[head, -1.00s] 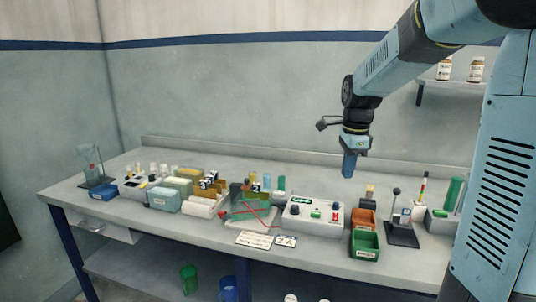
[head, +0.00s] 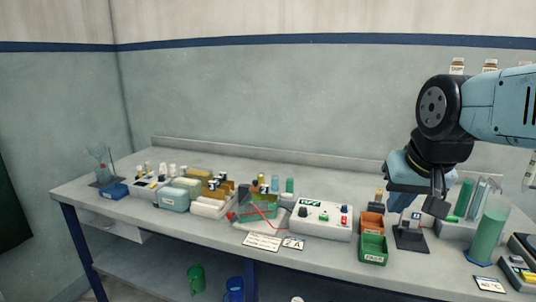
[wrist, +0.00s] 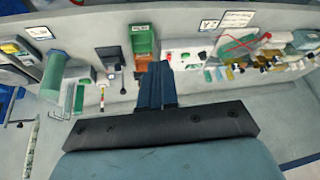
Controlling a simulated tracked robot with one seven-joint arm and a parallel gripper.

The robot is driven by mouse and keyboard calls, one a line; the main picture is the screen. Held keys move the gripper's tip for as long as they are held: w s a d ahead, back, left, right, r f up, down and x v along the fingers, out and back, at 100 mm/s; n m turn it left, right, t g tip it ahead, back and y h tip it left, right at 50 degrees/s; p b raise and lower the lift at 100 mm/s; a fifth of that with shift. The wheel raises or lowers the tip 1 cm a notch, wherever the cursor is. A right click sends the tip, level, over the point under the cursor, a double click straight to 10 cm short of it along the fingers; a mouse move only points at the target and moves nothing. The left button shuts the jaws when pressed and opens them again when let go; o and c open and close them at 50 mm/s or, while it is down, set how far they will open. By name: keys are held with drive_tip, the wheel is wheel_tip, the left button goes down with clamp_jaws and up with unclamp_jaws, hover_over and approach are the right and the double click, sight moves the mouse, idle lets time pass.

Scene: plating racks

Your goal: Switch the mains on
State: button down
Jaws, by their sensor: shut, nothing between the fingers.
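A white power box (head: 322,231) stands on the bench, with a small green display, a dark knob (head: 302,212), a green button (head: 324,216) and red parts (head: 344,210) at its right end. It also shows in the wrist view (wrist: 190,67), just right of the fingertips in the picture. Which way its switch is set is too small to tell. My gripper (head: 397,205) is shut and empty, to the right of the box, over the area behind the bins. Its blue fingers fill the middle of the wrist view (wrist: 158,66).
An orange bin (head: 371,222) and a green bin (head: 373,249) stand right of the box. A black-based stand (head: 412,241) is below my wrist. A green cylinder (head: 490,235) is farther right. Bottles, tubs and a red-wired tray crowd the left; label cards (head: 262,242) lie in front.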

drive_tip(key=c, duration=1.8)
unclamp_jaws()
drive_tip(key=shift+s+f+n, duration=0.2)
drive_tip(key=shift+s+n, duration=0.4)
drive_tip(key=shift+s, duration=0.1)
drive_tip(key=shift+o, duration=0.8)
drive_tip(key=shift+w, duration=0.1)
drive_tip(key=o, duration=0.6)
drive_tip(key=shift+m+g, duration=0.3)
drive_tip(key=shift+g, duration=0.1)
drive_tip(key=w, duration=0.6)
drive_tip(key=shift+r, duration=0.4)
drive_tip(key=m+g, duration=0.3)
drive_tip(key=g, duration=0.1)
hover_over(344, 221)
wheel_tip(344, 221, down, 8)
drive_tip(key=f, duration=0.1)
wheel_tip(344, 221, down, 13)
drive_tip(key=shift+f, duration=0.1)
drive_tip(key=shift+c, duration=0.4)
clamp_jaws()
